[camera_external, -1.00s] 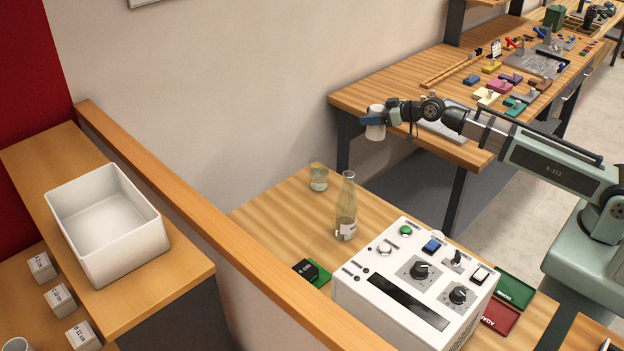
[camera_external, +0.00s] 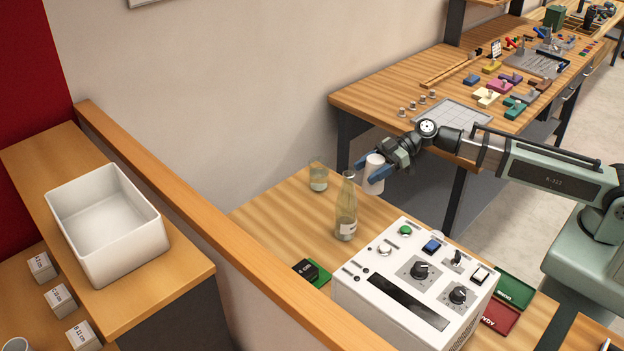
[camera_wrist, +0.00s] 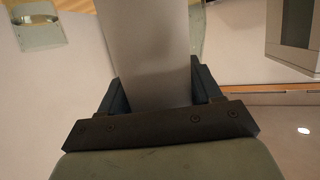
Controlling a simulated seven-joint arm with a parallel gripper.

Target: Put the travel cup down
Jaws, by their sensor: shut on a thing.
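The travel cup (camera_external: 374,174) is white and roughly upright in the external view. My gripper (camera_external: 376,173) is shut on it, with a blue finger on either side. The cup looks held beside the glass bottle, over the back right part of the wooden table (camera_external: 275,213); I cannot tell how far its base is above the wood. In the wrist view the cup (camera_wrist: 147,50) fills the middle between the dark fingers of my gripper (camera_wrist: 155,95), and its far end is out of frame.
A glass bottle (camera_external: 346,215) stands just left of the cup, with a drinking glass (camera_external: 318,178) behind it. The white control box (camera_external: 400,290) stands in front. A wooden ledge (camera_external: 230,240) runs along the table's left side. Bare wood lies between these things.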

